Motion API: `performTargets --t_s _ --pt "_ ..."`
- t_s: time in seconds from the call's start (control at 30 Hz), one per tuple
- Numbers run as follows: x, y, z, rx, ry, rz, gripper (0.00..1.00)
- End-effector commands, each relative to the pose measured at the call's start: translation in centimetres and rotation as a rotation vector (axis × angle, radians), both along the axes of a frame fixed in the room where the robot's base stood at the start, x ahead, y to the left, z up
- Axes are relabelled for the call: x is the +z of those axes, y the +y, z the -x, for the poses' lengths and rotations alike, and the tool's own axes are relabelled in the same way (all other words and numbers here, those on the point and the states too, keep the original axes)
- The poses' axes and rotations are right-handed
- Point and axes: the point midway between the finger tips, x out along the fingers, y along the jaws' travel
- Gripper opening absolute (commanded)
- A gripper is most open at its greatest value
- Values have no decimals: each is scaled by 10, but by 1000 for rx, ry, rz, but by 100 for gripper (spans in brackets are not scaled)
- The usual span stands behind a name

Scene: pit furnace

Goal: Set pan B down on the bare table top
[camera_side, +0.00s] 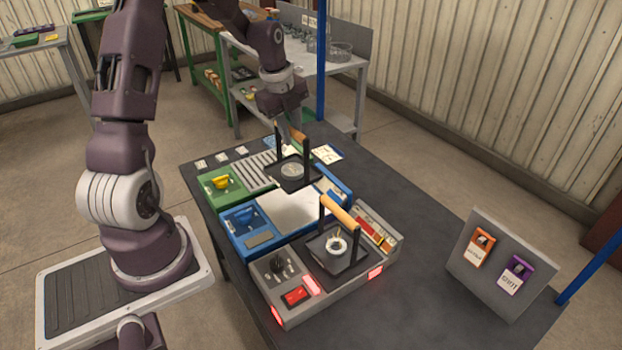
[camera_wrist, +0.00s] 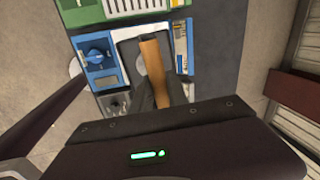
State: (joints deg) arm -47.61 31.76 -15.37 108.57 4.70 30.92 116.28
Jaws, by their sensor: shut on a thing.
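My gripper (camera_side: 295,134) is shut on the wooden handle of a dark square pan (camera_side: 283,181) with a pale round piece in it. The pan hangs level by its two uprights near the back of the blue unit; I see no letter on it. In the wrist view my gripper (camera_wrist: 160,98) is at the handle (camera_wrist: 150,58), with the pan partly hidden below. A second dark pan (camera_side: 322,256) with a wooden handle and a small pale cup stands on the grey unit at the front. The dark table top (camera_side: 410,185) is bare on the right and back right.
The blue unit (camera_side: 238,238) with a white plate, the green unit (camera_side: 215,190) with a grille, and the grey unit (camera_side: 295,310) with glowing red lights fill the table's left. A sloped panel (camera_side: 490,297) with orange and purple boxes stands at front right.

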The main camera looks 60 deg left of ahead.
Motion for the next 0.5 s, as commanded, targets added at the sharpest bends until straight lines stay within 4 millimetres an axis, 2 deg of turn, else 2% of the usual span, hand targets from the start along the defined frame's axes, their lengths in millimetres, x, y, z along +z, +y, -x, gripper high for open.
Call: performTargets --t_s 0.1,0.3,0.5 --pt "22 1 -1 1 -6 -4 0" --pt "44 0 -1 0 -5 -2 0" --pt "43 -3 -18 13 -1 -2 0"
